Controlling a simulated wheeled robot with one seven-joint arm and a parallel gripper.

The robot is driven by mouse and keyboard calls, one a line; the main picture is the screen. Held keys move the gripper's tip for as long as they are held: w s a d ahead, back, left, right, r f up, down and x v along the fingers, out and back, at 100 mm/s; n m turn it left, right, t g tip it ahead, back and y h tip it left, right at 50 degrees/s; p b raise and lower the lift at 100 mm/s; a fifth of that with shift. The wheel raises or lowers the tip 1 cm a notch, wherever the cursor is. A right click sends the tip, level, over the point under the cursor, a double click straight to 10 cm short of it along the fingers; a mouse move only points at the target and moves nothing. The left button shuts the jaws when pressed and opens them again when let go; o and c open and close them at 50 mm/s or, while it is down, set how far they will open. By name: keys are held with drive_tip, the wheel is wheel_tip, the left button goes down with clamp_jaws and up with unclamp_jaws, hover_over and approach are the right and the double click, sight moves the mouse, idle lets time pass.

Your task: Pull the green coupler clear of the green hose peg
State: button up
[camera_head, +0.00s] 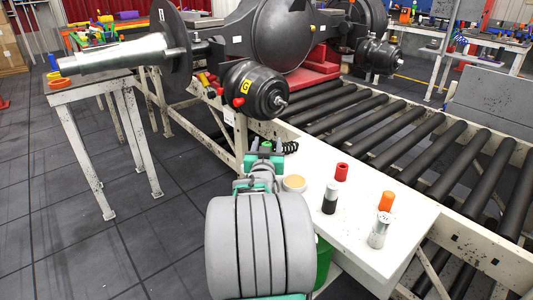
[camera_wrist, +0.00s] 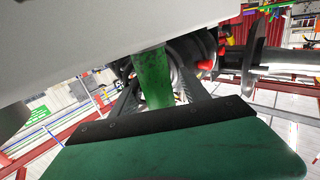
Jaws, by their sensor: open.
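A green piece, which looks like the green coupler (camera_wrist: 153,82), stands between the fingers of my gripper (camera_wrist: 158,92) in the wrist view. A pale grey slab across the top hides its upper end. My gripper (camera_head: 265,147) is open, with one finger on each side of the green piece; I cannot tell whether either finger touches it. In the head view a small bit of green (camera_head: 266,144) shows between the fingertips, just left of a black coiled hose (camera_head: 289,148). I cannot make out the green hose peg in either view.
A black brake chamber (camera_head: 255,90) with red fittings hangs just beyond my gripper. A white table (camera_head: 345,225) at right holds a red cap (camera_head: 341,172), bottles, an orange piece (camera_head: 385,201) and a round tub (camera_head: 293,183). Black rollers (camera_head: 400,140) lie behind.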

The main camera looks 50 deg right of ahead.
clamp_jaws()
idle(0.5)
drive_tip(key=shift+r, duration=0.1)
